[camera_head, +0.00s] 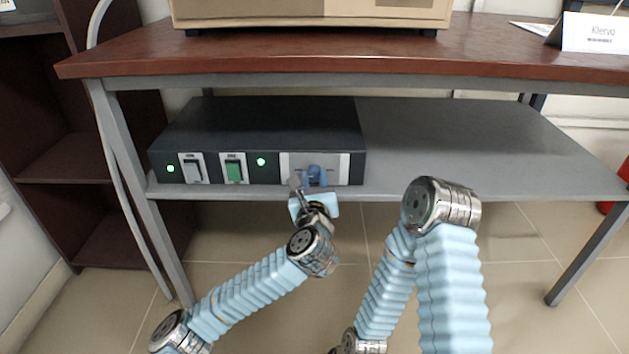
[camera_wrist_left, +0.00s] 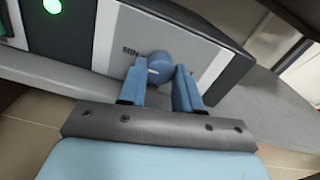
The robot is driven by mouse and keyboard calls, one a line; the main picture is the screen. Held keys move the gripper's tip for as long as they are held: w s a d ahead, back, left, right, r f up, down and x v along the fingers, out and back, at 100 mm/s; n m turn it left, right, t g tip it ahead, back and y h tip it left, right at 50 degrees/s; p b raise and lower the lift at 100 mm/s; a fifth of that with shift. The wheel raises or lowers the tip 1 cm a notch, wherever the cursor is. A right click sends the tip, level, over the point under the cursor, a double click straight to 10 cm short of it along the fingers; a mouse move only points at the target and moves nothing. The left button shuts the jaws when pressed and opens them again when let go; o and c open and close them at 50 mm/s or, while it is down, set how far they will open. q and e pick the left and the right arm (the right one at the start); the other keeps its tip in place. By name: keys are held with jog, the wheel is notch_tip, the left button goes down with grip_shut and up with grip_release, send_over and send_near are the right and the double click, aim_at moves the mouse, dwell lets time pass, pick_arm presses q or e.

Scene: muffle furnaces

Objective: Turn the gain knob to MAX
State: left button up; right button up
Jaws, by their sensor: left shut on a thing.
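The gain knob (camera_head: 316,173) is a round blue knob on a light panel at the right end of a dark control box (camera_head: 262,124) on the lower shelf. In the left wrist view the knob (camera_wrist_left: 160,66) has a white mark, and the word MIN is printed to its left; a MAX label is not visible. My left gripper (camera_head: 312,182) reaches up to the knob from below. In the left wrist view its two blue fingers (camera_wrist_left: 162,88) stand on either side of the knob, shut on it. My right gripper is out of view; only my right arm shows.
A grey switch (camera_head: 193,170) and a green switch (camera_head: 234,171) sit left of the knob, with lit green lamps (camera_head: 170,169) beside them. The shelf (camera_head: 468,150) right of the box is bare. The wooden tabletop (camera_head: 300,58) overhangs above.

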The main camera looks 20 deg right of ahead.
pick_arm(q)
jog(key=shift+r+m+p, duration=0.15)
jog(key=shift+m+p, duration=0.15)
jog(key=shift+p, duration=0.1)
jog(key=m+p, duration=0.2)
jog(key=shift+a+r+m, duration=0.1)
jog(key=shift+m, duration=0.3)
jog(key=m+p, duration=0.3)
jog(key=shift+m, duration=0.4)
jog(key=m+p, duration=0.1)
jog(key=m, duration=0.2)
jog(key=shift+m, duration=0.3)
jog(key=m+p, duration=0.1)
jog(key=m, duration=0.2)
jog(key=shift+m, duration=0.3)
jog(key=m, duration=0.2)
jog(key=shift+m, duration=0.4)
jog(key=m, duration=0.2)
jog(key=shift+m+b, duration=0.3)
jog(key=m+b, duration=0.2)
jog(key=m, duration=0.4)
jog(key=m+b, duration=0.1)
jog(key=m, duration=0.7)
jog(key=shift+f+m, duration=0.25)
jog(key=shift+m, duration=0.85)
jog(key=shift+s, duration=0.1)
